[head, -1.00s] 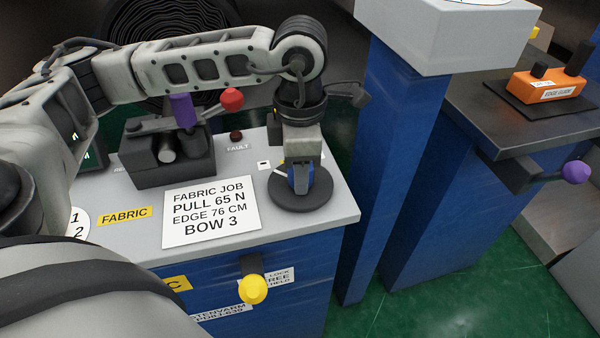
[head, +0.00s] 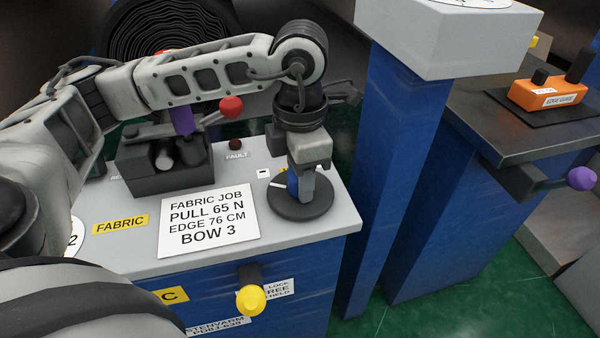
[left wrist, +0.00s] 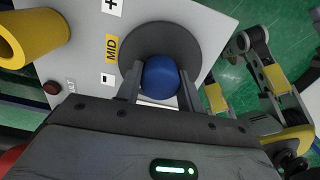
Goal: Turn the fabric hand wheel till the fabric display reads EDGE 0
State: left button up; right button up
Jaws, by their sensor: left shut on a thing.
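The fabric hand wheel is a dark round disc (head: 300,207) on the right end of the grey fabric console top (head: 335,213). My left gripper (head: 300,190) points down from above and is shut on this knob. In the left wrist view the blue knob (left wrist: 160,76) sits between the two fingers of my left gripper (left wrist: 160,92), over the dark disc (left wrist: 150,40). The fabric display cannot be read; my left arm covers that part of the console. My right gripper is not in view.
A job card (head: 208,220) reads PULL 65 N, EDGE 76 CM, BOW 3. A red-knobbed lever (head: 231,107) stands behind it, and a yellow knob (head: 250,300) juts from the console front. A blue column (head: 393,170) rises close right. An orange edge-guide box (head: 549,94) lies farther right.

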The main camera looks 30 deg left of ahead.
pick_arm(q)
jog(key=o, duration=1)
notch_tip(320, 180, up, 16)
jog(key=p, duration=0.3)
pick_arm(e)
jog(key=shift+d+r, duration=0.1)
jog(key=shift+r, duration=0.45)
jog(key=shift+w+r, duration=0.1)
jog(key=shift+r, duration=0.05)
